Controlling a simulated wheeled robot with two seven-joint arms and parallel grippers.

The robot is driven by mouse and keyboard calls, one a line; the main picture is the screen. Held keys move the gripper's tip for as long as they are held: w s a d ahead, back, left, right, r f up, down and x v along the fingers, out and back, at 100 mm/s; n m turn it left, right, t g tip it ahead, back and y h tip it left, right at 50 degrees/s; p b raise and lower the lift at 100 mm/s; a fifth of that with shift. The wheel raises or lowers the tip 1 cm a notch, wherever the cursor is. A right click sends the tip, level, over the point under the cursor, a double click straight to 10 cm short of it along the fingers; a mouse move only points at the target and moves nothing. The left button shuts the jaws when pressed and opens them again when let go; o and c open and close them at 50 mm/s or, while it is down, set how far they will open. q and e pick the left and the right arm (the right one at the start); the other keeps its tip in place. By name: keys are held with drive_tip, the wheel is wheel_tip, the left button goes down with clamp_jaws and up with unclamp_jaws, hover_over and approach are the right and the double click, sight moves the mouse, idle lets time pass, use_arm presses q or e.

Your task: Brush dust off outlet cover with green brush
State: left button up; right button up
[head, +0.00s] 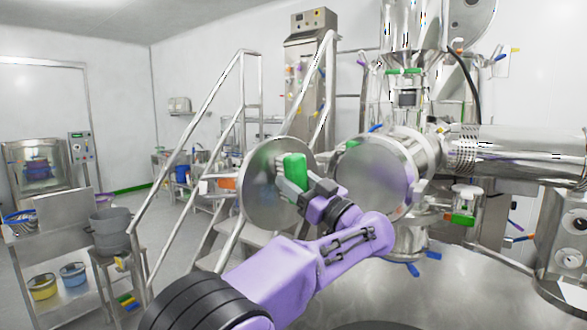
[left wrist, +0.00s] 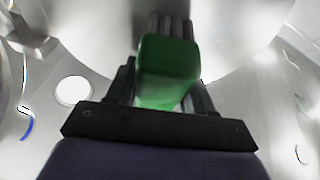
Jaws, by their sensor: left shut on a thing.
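The green brush (head: 295,167) is held in my left gripper (head: 291,189), in front of the round steel outlet cover (head: 262,208). The gripper is shut on the brush. In the left wrist view the green brush (left wrist: 168,62) sits between the fingers, with grey bristles (left wrist: 168,25) pointing towards the cover (left wrist: 230,35). The bristles overlap the cover's face in both views; I cannot tell whether they touch it. The cover stands swung open beside the round outlet (head: 372,175). No separate dust is clear on it. My right gripper is not in view.
Steel stairs with handrails (head: 187,140) stand behind and left of the cover. A broad steel surface (head: 440,290) lies at the lower right. A grey bucket (head: 111,230) on a stand and a trolley with blue and yellow buckets (head: 74,276) are at the left.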

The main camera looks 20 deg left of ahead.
use_arm(q)
drive_tip(key=shift+w+d+f+p, duration=0.15)
drive_tip(key=shift+w+d+p, duration=0.3)
drive_tip(key=shift+d, duration=0.1)
drive_tip(key=p, duration=0.1)
drive_tip(key=w+d+p, duration=0.1)
drive_tip(key=p, duration=0.1)
drive_tip(key=shift+r, duration=0.2)
drive_tip(key=shift+w+d+f, duration=0.1)
drive_tip(key=shift+w+f, duration=0.15)
drive_tip(key=shift+w, duration=0.35)
drive_tip(key=shift+w+d+f, duration=0.1)
drive_tip(key=shift+w+f, duration=0.1)
drive_tip(key=shift+w, duration=0.4)
drive_tip(key=shift+c, duration=0.5)
drive_tip(key=s+d, duration=0.2)
drive_tip(key=d, duration=0.3)
drive_tip(key=shift+s+d+r, duration=0.1)
drive_tip(key=shift+s, duration=0.3)
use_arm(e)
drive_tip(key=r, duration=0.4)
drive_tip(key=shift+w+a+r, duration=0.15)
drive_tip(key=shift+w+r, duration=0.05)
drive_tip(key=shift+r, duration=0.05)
use_arm(q)
drive_tip(key=shift+s+d, duration=0.4)
drive_tip(key=shift+d, duration=0.25)
drive_tip(key=shift+s+d, duration=0.35)
drive_tip(key=shift+d, duration=0.25)
